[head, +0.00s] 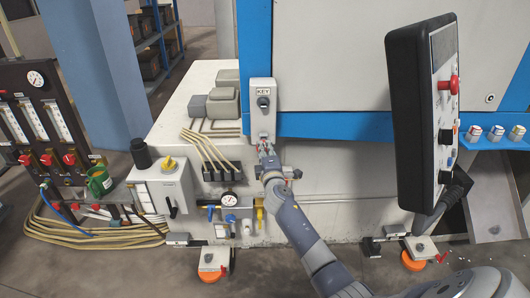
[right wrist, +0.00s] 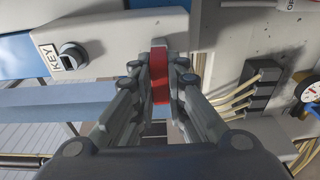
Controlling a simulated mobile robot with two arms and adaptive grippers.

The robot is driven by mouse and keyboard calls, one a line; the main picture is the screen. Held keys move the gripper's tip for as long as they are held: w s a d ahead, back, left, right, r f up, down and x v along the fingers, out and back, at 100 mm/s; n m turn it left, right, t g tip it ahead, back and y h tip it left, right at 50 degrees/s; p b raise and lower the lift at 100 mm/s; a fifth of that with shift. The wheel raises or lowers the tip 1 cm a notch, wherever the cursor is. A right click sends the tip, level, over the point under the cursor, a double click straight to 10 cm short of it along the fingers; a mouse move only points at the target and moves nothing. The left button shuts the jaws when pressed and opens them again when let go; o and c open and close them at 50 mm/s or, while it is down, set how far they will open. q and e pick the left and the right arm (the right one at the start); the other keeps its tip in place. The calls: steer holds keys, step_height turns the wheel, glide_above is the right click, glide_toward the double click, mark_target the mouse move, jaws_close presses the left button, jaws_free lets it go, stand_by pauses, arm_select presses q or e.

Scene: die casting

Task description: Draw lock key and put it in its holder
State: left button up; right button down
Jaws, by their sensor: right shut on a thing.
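The lock (head: 263,102) is a dark round cylinder under a KEY label on a pale narrow panel (head: 262,84). The right wrist view shows the lock (right wrist: 73,55) at left, with no red piece in it. My right gripper (head: 267,150) is at the panel's lower end, below the lock. Its fingers (right wrist: 161,82) are shut on a red piece (right wrist: 160,77), which looks like the lock key. A small grey part (right wrist: 159,44) shows at the red piece's far end, against the panel's end. I cannot tell if it is the holder. My left gripper is out of view.
A black control pendant (head: 415,115) hangs to the right of my arm. Pale cables (head: 207,150) and a gauge with valves (head: 229,200) are left of and below the gripper. A blue beam (head: 330,124) runs beside the panel.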

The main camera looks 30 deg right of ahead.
steer(key=shift+b+x, duration=0.5)
steer(key=shift+x, duration=0.45)
steer(key=c, duration=1.5)
jaws_free()
steer(key=shift+s+d, duration=0.1)
steer(key=shift+c, duration=0.2)
steer(key=v, duration=1.2)
